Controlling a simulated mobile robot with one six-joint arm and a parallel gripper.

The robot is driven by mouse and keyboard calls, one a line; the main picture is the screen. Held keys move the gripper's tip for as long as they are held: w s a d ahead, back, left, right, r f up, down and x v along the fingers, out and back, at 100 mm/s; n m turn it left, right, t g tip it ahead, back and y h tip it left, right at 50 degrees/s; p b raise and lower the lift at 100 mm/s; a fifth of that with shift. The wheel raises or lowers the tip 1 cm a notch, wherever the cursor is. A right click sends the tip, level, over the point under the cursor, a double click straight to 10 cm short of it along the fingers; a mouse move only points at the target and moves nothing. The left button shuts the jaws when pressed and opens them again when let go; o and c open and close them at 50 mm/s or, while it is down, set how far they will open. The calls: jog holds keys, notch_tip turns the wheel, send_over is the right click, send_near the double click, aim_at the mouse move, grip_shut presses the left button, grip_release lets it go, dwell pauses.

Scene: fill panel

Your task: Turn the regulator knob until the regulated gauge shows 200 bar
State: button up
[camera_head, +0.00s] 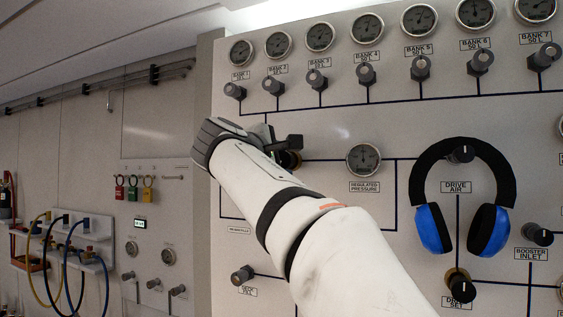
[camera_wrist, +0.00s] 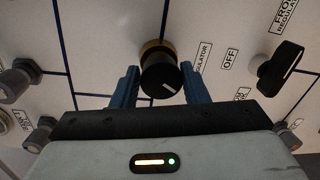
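The regulator knob (camera_wrist: 160,78) is black with a white mark and a brass collar at its base. In the wrist view it sits between the two blue fingers of my gripper (camera_wrist: 159,68), which stand apart on either side of it. I see no clear contact between fingers and knob. The regulated pressure gauge (camera_head: 363,160) is right of my gripper. Its needle points roughly upward, but the scale is too small to read.
A black lever knob (camera_wrist: 280,69) is close to my right finger, by an OFF label. Bank gauges and grey valve knobs line the panel's top. Coloured hoses (camera_head: 75,262) hang at far left.

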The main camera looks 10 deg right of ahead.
jog(key=shift+o, duration=1.4)
jog(key=shift+f, duration=0.1)
jog(key=b+v, duration=0.2)
jog(key=v, duration=0.5)
jog(key=shift+s+a, duration=0.25)
jog(key=shift+s, duration=0.1)
dwell(0.9)
